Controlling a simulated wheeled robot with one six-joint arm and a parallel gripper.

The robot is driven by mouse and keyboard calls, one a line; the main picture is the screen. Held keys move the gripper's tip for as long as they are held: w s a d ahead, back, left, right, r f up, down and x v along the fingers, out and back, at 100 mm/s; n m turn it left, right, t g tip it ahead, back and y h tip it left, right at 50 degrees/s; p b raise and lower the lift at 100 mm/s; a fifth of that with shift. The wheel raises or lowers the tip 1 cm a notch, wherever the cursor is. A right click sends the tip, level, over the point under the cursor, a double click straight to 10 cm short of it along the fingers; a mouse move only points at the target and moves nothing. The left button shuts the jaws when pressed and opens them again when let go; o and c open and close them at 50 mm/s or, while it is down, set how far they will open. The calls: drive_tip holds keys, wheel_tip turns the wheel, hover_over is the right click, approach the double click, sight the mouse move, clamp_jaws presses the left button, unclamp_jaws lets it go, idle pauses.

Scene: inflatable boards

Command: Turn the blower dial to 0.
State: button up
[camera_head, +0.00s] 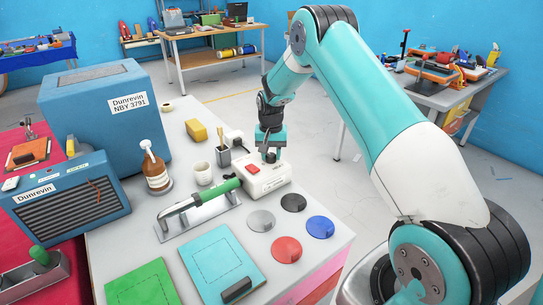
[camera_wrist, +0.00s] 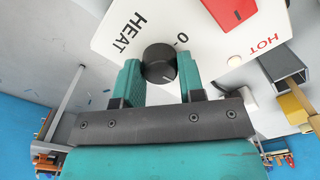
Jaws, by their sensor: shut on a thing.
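The blower dial (camera_wrist: 158,60) is a round black knob on a white panel, seen in the wrist view. "HEAT", "0" with a tick, and "HOT" are printed around it. A faint pale mark shows near the knob's lower edge, but I cannot tell exactly where it points. My gripper (camera_wrist: 160,70) has a teal finger on each side of the knob and is shut on it. In the head view the white box (camera_head: 266,181) with a red switch (camera_head: 253,169) stands on the table. My gripper (camera_head: 269,156) reaches down at its back edge and hides the dial.
A green-handled tool (camera_head: 201,197) lies in front. Coloured discs (camera_head: 320,227) and flat boards (camera_head: 222,262) cover the near table.

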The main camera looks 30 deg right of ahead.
sight(271, 155)
drive_tip(key=n+b, duration=0.1)
drive_tip(key=n, duration=0.3)
drive_tip(key=shift+n, duration=0.3)
drive_tip(key=n, duration=0.3)
drive_tip(key=shift+n, duration=0.4)
drive_tip(key=n+b, duration=0.1)
drive_tip(key=n, duration=0.3)
drive_tip(key=shift+n, duration=2.1)
drive_tip(key=o, duration=0.9)
wheel_tip(271, 155, up, 18)
drive_tip(key=shift+f+b, duration=0.25)
drive_tip(key=shift+b, duration=0.9)
